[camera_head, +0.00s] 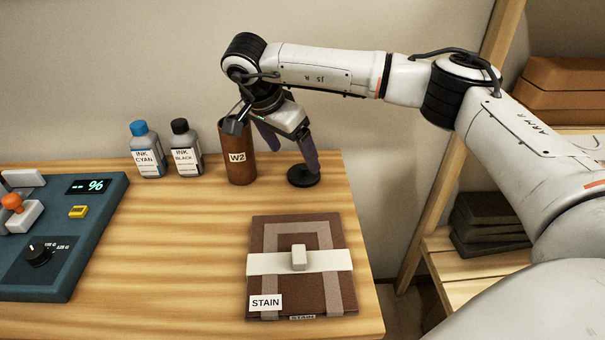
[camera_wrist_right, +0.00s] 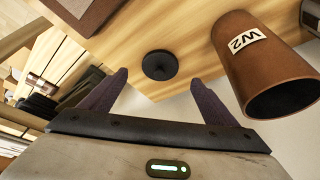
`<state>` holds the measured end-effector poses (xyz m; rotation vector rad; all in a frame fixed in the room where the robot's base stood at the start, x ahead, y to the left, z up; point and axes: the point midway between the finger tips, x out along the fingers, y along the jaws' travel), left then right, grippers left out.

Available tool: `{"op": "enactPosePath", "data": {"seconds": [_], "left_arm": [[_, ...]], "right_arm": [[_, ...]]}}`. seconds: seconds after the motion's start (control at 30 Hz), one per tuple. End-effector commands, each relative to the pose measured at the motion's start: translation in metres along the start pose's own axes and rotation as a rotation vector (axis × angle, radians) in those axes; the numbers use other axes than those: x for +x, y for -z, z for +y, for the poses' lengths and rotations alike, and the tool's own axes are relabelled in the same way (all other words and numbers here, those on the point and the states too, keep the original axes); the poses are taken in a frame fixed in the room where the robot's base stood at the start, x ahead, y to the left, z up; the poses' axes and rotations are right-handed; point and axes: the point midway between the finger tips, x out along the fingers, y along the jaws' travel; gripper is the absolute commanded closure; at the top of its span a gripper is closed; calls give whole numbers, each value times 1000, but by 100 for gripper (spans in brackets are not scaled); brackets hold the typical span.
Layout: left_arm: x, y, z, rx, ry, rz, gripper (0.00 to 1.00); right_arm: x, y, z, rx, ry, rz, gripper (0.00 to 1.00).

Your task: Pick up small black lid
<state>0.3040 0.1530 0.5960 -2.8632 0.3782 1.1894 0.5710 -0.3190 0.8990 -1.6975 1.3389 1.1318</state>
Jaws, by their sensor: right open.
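The small black lid (camera_head: 303,177) is a flat round disc with a small raised knob in its middle. It lies on the wooden table near its back right edge. It also shows in the right wrist view (camera_wrist_right: 160,65), beyond the gap between my fingertips. My right gripper (camera_head: 294,161) is open and empty, tilted down just above the lid. Its two dark purple fingers stand apart in the wrist view (camera_wrist_right: 158,80), with the lid roughly centred between them. My left gripper is out of view.
A brown cylinder marked W2 (camera_head: 238,168) stands close beside my right gripper. Ink black (camera_head: 186,160) and ink cyan (camera_head: 146,162) bottles stand left of it. A brown STAIN board (camera_head: 263,228) lies in front; a teal console (camera_head: 75,240) is at left. The table's middle is clear.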

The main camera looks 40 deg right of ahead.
Motion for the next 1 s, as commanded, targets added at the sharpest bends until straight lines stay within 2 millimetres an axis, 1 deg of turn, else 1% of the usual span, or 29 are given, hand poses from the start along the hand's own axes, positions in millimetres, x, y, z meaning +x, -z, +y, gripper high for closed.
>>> {"op": "enactPosePath", "data": {"seconds": [0.03, 0.23, 0.43, 0.57, 0.77, 0.8, 0.87, 1.0], "left_arm": [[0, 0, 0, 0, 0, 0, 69], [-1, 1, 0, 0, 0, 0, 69], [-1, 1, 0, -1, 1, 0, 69], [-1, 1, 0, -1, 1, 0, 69], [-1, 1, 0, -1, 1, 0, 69], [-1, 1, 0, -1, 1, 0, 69], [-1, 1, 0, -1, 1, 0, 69], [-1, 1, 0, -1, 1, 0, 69]], "right_arm": [[8, 0, 1, 0, -3, 0, 18], [29, 2, 1, 1, -2, -2, 18], [59, 3, 1, 0, -2, -2, 18], [67, 3, 1, 0, 0, -2, 18], [68, 3, 0, 0, 1, -2, 18], [68, 3, 0, 0, 1, -2, 22], [68, 3, 1, 0, 1, -2, 32], [67, 3, 1, 0, 1, -2, 55]]}}
